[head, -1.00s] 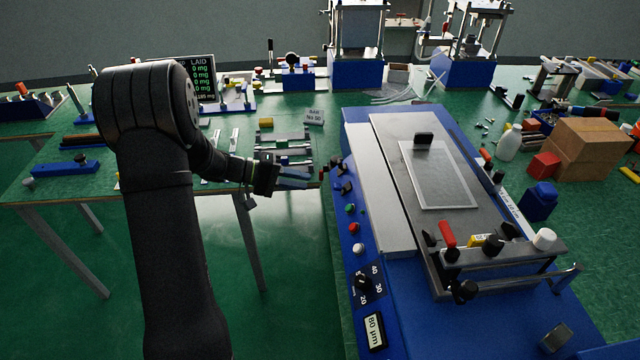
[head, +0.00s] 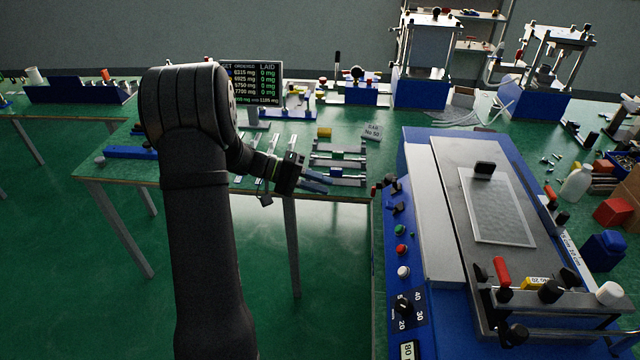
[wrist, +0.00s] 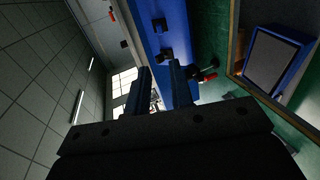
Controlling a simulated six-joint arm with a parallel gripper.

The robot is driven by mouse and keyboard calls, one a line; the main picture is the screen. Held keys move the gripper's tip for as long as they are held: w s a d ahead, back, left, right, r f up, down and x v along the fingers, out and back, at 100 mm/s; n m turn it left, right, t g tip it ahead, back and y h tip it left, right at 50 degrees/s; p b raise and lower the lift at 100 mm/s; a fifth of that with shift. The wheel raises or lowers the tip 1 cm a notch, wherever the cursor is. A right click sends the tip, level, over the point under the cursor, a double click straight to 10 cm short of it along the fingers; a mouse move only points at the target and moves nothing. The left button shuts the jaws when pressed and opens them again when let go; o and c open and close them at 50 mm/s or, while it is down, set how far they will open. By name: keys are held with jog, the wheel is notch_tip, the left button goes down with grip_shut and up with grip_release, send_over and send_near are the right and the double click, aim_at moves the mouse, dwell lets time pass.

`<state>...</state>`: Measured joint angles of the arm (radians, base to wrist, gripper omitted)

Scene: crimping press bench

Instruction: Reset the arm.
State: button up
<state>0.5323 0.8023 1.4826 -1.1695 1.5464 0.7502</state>
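My gripper (head: 318,182) is held out over the near edge of the green bench, left of the blue press. In the wrist view my gripper (wrist: 159,72) shows two dark fingers apart, with an empty gap between them. It is open and holds nothing. The dark arm rises at the left of the middle in the head view and bends over toward the right, with the fingers pointing right. The gripper is in front of a small metal rack (head: 340,163) in the picture; whether it touches the bench cannot be told.
The blue press (head: 391,300) with its knobs and levers stands right of my gripper. Two tall presses stand behind. Floor space is open left and below.

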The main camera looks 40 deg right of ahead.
aim_at(387, 203)
jog(key=x, duration=1.7)
jog(key=shift+s, duration=0.2)
jog(key=shift+d+f, duration=0.1)
jog(key=shift+d, duration=0.05)
jog(key=v, duration=1.8)
jog(key=x, duration=1.8)
jog(key=shift+d, duration=0.1)
jog(key=shift+s+r+t+y, duration=0.1)
jog(key=shift+r+t+y, duration=0.3)
jog(key=shift+t+y, duration=0.4)
